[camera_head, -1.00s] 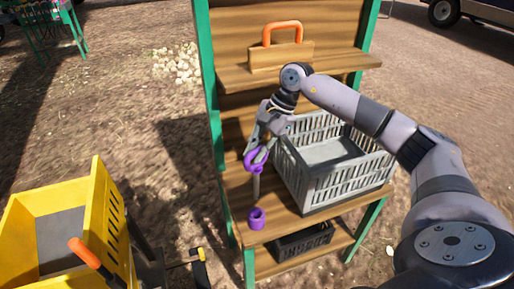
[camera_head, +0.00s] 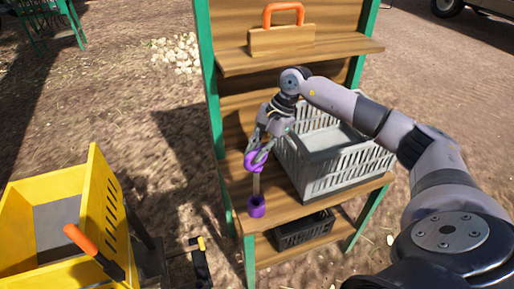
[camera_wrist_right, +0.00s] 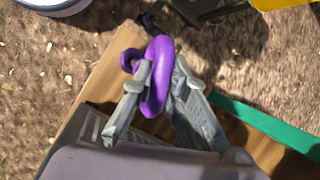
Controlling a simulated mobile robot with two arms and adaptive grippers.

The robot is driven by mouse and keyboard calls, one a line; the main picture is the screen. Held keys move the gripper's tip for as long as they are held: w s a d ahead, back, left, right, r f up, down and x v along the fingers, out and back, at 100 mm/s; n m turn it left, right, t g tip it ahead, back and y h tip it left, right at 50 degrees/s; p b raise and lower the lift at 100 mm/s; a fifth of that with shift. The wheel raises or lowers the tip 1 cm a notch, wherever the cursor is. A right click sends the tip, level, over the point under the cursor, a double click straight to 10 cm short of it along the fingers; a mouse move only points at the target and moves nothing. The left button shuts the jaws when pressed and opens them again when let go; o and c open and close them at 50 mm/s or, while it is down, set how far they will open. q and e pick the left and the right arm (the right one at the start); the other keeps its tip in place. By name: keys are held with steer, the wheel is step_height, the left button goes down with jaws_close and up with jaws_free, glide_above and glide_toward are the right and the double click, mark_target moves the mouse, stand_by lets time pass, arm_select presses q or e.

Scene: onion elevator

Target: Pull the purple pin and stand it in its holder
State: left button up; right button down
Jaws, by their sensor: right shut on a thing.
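The purple pin (camera_head: 256,183) has a purple ring handle and a grey shaft. My right gripper (camera_head: 260,156) is shut on the ring, which also shows between the fingers in the right wrist view (camera_wrist_right: 157,76). The shaft hangs about upright. The purple holder (camera_head: 256,206) is a small cup near the front left of the shelf, and it shows behind the ring in the wrist view (camera_wrist_right: 130,61). In the head view the shaft's lower end meets the holder's rim; I cannot tell whether it is inside. My left gripper is not in view.
A grey crate (camera_head: 330,177) stands on the same shelf, just right of my gripper. A dark crate (camera_head: 304,231) is on the lower shelf. A wooden box with an orange handle (camera_head: 283,37) is on the upper shelf. A yellow bin (camera_head: 97,200) stands at left.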

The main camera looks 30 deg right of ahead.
mark_target(258, 171)
steer(key=shift+f+b, duration=0.75)
steer(key=shift+f, duration=1.25)
steer(key=shift+f+b, duration=2.05)
steer(key=shift+f, duration=0.1)
steer(key=c, duration=1.5)
jaws_free()
steer(key=shift+f, duration=0.15)
steer(key=v, duration=1.2)
